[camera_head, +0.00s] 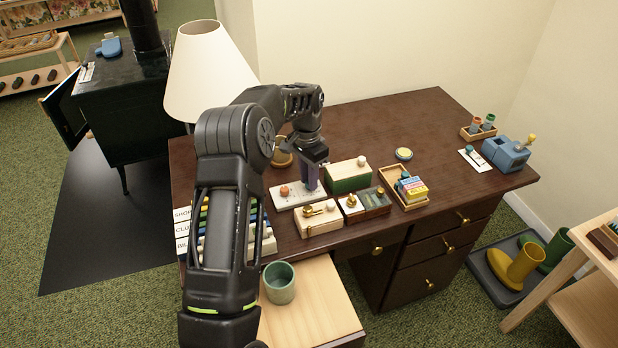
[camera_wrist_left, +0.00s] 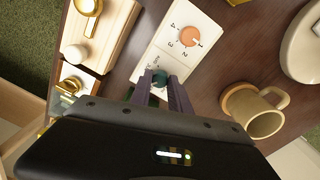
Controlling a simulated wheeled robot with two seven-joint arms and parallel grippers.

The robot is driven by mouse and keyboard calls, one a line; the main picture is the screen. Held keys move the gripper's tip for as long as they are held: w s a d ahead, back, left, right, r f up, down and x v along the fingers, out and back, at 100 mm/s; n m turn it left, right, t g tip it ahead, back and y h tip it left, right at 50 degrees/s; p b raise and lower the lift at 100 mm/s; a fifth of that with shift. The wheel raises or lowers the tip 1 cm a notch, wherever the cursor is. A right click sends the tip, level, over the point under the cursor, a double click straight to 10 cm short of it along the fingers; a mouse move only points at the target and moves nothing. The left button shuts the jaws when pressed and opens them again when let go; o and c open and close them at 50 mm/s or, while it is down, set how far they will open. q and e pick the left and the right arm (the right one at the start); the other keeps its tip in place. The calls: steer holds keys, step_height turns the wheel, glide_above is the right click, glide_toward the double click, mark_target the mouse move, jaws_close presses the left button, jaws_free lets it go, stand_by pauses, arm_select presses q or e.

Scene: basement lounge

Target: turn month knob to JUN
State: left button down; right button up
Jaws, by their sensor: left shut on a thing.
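A white panel (camera_head: 293,201) lies on the dark desk and carries two knobs. Its orange knob (camera_head: 284,191) has numbers around it and also shows in the left wrist view (camera_wrist_left: 189,37). Its teal knob (camera_wrist_left: 159,77) is between the fingers of my left gripper (camera_wrist_left: 160,86). The gripper is shut on this knob from above. Small lettering beside the teal knob in the left wrist view is too small to read, so its setting cannot be told. In the head view my left gripper (camera_head: 312,177) hides the teal knob. My right gripper is not in view.
Close by are a wooden latch box (camera_head: 318,220), a green box (camera_head: 349,178) and a brass-fitted box (camera_head: 366,206). A mug (camera_wrist_left: 259,113) stands near the gripper. A lamp (camera_head: 207,72) stands at the left. The desk's (camera_head: 385,120) back middle is clear.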

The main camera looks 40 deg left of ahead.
arm_select(q)
steer(key=shift+m, duration=0.6)
steer(key=c, duration=1.2)
jaws_free()
step_height(320, 180, up, 8)
steer(key=shift+w+a+f, duration=0.1)
steer(key=shift+a, duration=0.05)
